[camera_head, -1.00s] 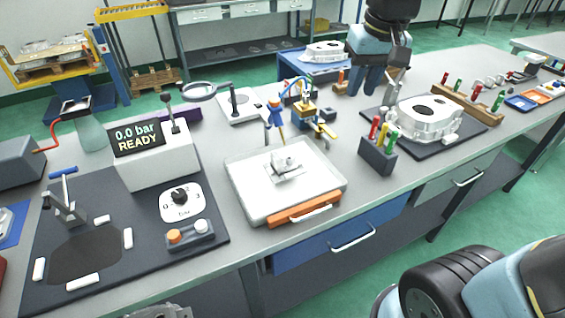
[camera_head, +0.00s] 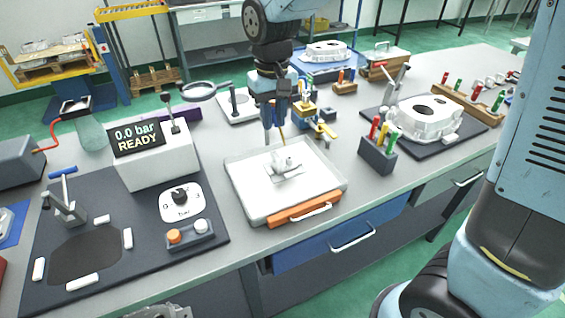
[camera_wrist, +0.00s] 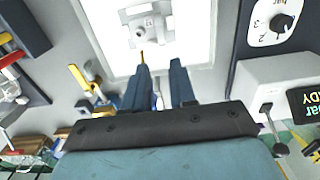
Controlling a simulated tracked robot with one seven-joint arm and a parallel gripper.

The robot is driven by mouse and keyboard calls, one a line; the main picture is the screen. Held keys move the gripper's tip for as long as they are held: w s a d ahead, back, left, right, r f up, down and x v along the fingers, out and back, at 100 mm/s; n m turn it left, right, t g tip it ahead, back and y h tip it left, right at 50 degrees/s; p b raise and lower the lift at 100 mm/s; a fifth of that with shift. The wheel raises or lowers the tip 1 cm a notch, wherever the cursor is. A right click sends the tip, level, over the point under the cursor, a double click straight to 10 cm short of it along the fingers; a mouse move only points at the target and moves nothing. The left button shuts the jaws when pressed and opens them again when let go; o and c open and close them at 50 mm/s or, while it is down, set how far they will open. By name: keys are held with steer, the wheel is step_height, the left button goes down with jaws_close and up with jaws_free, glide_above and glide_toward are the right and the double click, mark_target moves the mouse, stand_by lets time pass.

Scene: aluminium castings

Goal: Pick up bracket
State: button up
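The bracket (camera_head: 286,163) is a small pale metal casting with a raised boss on a flat base. It stands near the middle of a white tray-like plate (camera_head: 250,205) with an orange front handle. In the wrist view the bracket (camera_wrist: 152,27) is at the top, beyond my fingertips. My gripper (camera_head: 274,140) hangs above and behind the bracket, with its fingers pointing down. In the wrist view my gripper (camera_wrist: 160,72) shows two blue fingers apart with nothing between them. A gap remains between the fingertips and the bracket.
A grey block with coloured pins (camera_head: 378,153) stands right of the plate. A large casting (camera_head: 428,118) lies on a dark mat behind it. The pressure readout box (camera_head: 155,150) is on the left. A magnifier (camera_head: 200,91) and a yellow-blue fixture (camera_head: 316,122) stand behind the plate.

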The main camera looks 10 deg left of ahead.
mark_target(274, 152)
step_height(274, 152, down, 6)
steer(key=shift+r, duration=0.2)
steer(key=f, duration=0.2)
steer(key=s+f, duration=0.1)
steer(key=f, duration=0.1)
steer(key=shift+f, duration=0.15)
steer(key=shift+w+f, duration=0.1)
steer(key=shift+f, duration=0.45)
steer(key=shift+c, duration=0.2)
jaws_close()
